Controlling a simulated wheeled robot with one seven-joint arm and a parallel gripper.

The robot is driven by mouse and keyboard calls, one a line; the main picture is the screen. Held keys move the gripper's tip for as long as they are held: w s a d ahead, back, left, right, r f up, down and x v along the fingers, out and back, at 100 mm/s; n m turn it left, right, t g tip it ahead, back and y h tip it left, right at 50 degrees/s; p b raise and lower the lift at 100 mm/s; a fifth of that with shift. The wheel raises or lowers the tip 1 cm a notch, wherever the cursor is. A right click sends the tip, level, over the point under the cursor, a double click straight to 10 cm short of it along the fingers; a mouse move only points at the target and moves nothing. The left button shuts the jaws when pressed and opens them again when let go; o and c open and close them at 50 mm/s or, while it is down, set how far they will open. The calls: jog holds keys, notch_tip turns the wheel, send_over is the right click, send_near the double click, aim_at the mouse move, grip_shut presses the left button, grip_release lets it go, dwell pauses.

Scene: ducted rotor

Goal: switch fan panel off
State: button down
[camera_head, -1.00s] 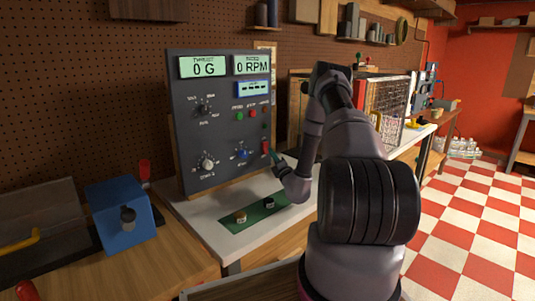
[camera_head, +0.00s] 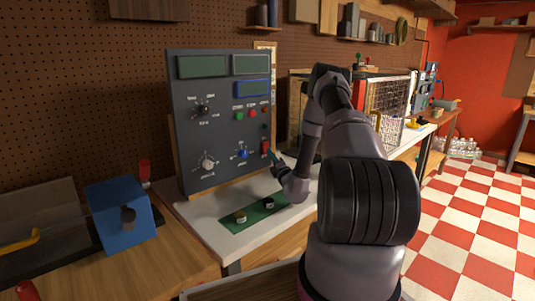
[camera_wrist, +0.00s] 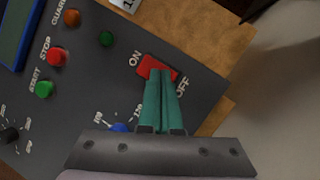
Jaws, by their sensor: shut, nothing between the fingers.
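The fan panel (camera_head: 222,150) is a dark grey upright board on the bench, with knobs, buttons and display windows. Its two upper displays (camera_head: 204,67) and the lower blue one are blank. The red power switch (camera_wrist: 158,68) sits between the ON and OFF labels in the wrist view; the switch also shows at the panel's lower right in the head view (camera_head: 265,147). My gripper (camera_wrist: 161,76) has teal fingers, shut with nothing between them. Its tips are at the red switch and cover part of it, apparently touching. In the head view, the gripper (camera_head: 271,155) is at the panel's right edge.
A green mat (camera_head: 255,213) with two small parts lies on the white bench top below the panel. A blue box (camera_head: 120,212) stands at the left. A wire-mesh cage (camera_head: 390,103) stands behind my arm. The checkered floor at right is clear.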

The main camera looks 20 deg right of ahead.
jog(key=shift+w+a+f, duration=0.1)
jog(key=shift+w, duration=0.05)
dwell(0.4)
jog(key=shift+s+d+r, duration=0.15)
jog(key=shift+s+r, duration=0.05)
jog(key=shift+s, duration=0.2)
jog(key=shift+s+d+r, duration=0.15)
jog(key=shift+s+r, duration=0.05)
jog(key=shift+s, duration=0.2)
jog(key=shift+s+d+r, duration=0.25)
jog(key=shift+s+r, duration=0.1)
jog(key=shift+s, duration=0.35)
jog(key=shift+s+d+r, duration=0.3)
jog(key=shift+s+r, duration=0.1)
jog(key=shift+s, duration=0.35)
jog(key=shift+s+d+r, duration=0.25)
jog(key=shift+s+r, duration=0.1)
jog(key=shift+s, duration=0.35)
